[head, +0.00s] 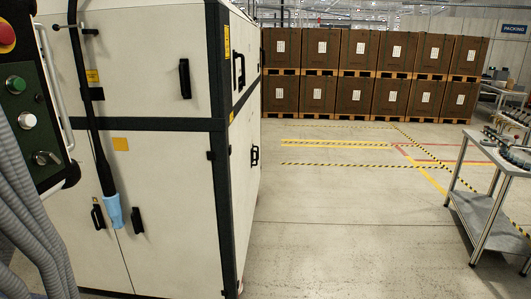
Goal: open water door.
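A large white cabinet machine (160,190) with a dark frame fills the left of the head view. Its front has an upper panel with a black handle (185,78) and two lower doors, which look shut. The lower left door (92,245) has a black handle (98,217), and the lower right door (170,215) has another (137,220). I cannot tell which door is the water door. More black handles (254,155) show on the right side face. Neither of my grippers is in view.
A black hose with a light blue tip (113,210) hangs before the lower doors. A control panel (25,110) and grey corrugated hoses (25,220) stand at the left edge. Stacked brown boxes (318,92) line the back; a metal table (485,215) is right. The middle floor is clear.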

